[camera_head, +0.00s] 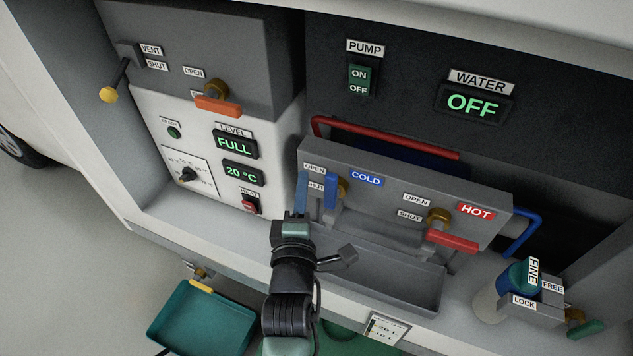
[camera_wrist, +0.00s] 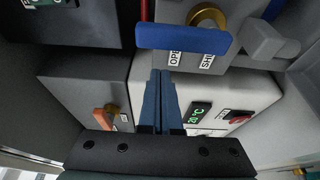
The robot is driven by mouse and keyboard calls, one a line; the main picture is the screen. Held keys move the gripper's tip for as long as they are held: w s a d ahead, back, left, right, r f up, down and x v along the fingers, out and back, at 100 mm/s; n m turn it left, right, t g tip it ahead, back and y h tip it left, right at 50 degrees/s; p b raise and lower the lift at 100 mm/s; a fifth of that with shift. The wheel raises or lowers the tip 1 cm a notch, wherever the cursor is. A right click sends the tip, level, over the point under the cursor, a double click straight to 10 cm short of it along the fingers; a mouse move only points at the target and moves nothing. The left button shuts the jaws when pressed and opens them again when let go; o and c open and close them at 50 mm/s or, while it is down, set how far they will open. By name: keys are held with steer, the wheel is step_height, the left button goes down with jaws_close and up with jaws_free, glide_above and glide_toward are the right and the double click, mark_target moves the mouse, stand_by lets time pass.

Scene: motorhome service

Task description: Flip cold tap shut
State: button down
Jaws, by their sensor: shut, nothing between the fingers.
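The cold tap has a blue lever (camera_head: 330,191) on a brass stem (camera_head: 342,187), left of the blue COLD label (camera_head: 367,180). The lever runs up and down in the head view, beside the OPEN and SHUT labels. In the wrist view the lever (camera_wrist: 183,37) lies across the top, with the brass stem behind it. My gripper (camera_head: 301,184) has its blue fingers shut and empty, just left of the lever. In the wrist view the fingertips (camera_wrist: 160,76) point towards the lever and look apart from it; contact cannot be told.
The hot tap's red lever (camera_head: 452,241) lies crosswise to the right. A grey trough (camera_head: 400,275) sits below the taps. An orange lever (camera_head: 218,106) and a white panel (camera_head: 190,140) are to the left. The water display (camera_head: 473,104) reads OFF.

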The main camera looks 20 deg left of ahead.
mark_target(332, 188)
steer(key=d+p, duration=0.2)
steer(key=p, duration=0.4)
steer(key=shift+d+r, duration=0.1)
steer(key=shift+d, duration=0.15)
steer(key=shift+d, duration=0.1)
